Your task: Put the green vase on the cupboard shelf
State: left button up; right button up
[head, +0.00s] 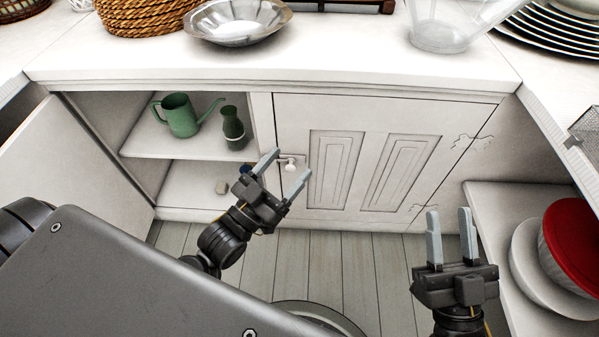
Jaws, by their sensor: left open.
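The dark green vase (232,126) stands upright on the upper cupboard shelf (150,148), close to the opening and to the right of a green watering can. A lighter band shows around its lower part. My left gripper (289,163) is open and empty, in front of the cupboard, to the lower right of the vase and apart from it. Its fingers show near the white door knob. My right gripper (448,214) is open and empty, in front of the shut door's right side.
The green watering can (181,116) stands beside the vase. The left door (75,150) is swung open; the right door (375,160) is shut. A metal bowl (238,20) sits on the counter. Bowls stand at right.

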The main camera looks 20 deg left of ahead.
pick_arm(q)
jog(key=s+d+r+m+t+h, duration=0.1)
jog(key=s+d+r+m+h, duration=0.1)
jog(key=s+d+r+h, duration=0.3)
notch_tip(320, 180, up, 3)
jog(key=shift+s+d, duration=0.5)
jog(key=shift+d, duration=0.05)
jog(key=shift+y, duration=0.3)
